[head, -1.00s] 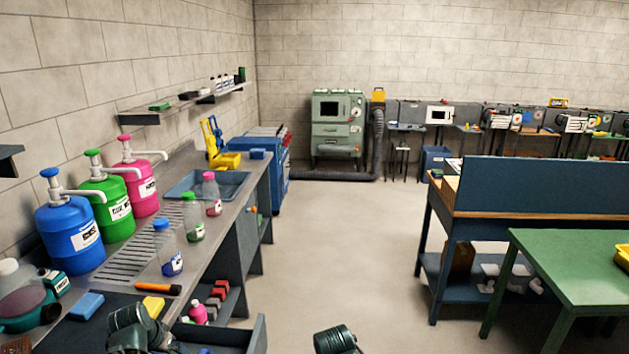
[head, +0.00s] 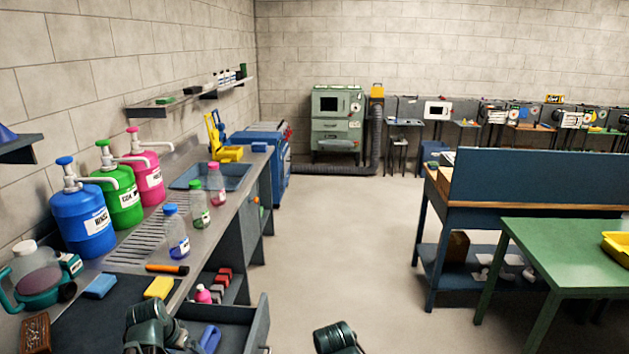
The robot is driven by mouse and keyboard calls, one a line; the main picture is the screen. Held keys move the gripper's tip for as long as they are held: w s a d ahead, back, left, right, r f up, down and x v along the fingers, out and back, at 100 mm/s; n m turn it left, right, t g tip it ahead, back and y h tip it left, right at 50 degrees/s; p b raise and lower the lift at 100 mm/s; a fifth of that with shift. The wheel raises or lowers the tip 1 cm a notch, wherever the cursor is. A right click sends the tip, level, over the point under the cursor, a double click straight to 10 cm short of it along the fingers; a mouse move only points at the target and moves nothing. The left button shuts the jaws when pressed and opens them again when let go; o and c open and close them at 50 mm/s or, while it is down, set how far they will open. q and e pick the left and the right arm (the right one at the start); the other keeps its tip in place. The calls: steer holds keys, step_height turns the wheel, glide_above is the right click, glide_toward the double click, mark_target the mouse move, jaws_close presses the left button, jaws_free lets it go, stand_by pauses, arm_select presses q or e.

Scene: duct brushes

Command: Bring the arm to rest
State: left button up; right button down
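Part of my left arm (head: 150,324) shows as a dark green joint at the bottom left, in front of the dark mat and the open drawer. Part of my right arm (head: 337,338) shows as a similar dark green joint at the bottom centre, in front of bare floor. Neither gripper's fingers show, so whether they hold anything is hidden. No task object shows in a gripper.
The left counter (head: 205,262) carries blue, green and pink pump jugs, small bottles, sponges and an orange-handled tool (head: 167,269). A drawer (head: 240,335) stands open below. A green table (head: 560,250) is at right. The floor (head: 340,240) between is clear.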

arm_select(q)
steer(key=s+d+f+g+b, duration=0.1)
steer(key=s+d, duration=0.3)
steer(key=d, duration=0.5)
steer(key=s+d+f+m+g+y+b, duration=0.1)
steer(key=s+d, duration=0.3)
steer(key=d, duration=0.5)
steer(key=s+d+f+m+g+y+b, duration=0.1)
steer(key=s+d+f+g, duration=0.1)
steer(key=s+d, duration=0.3)
steer(key=d, duration=0.4)
steer(key=shift+f, duration=0.2)
arm_select(e)
step_height(320, 180, down, 3)
steer(key=shift+f, duration=0.15)
arm_select(q)
steer(key=shift+w, duration=0.1)
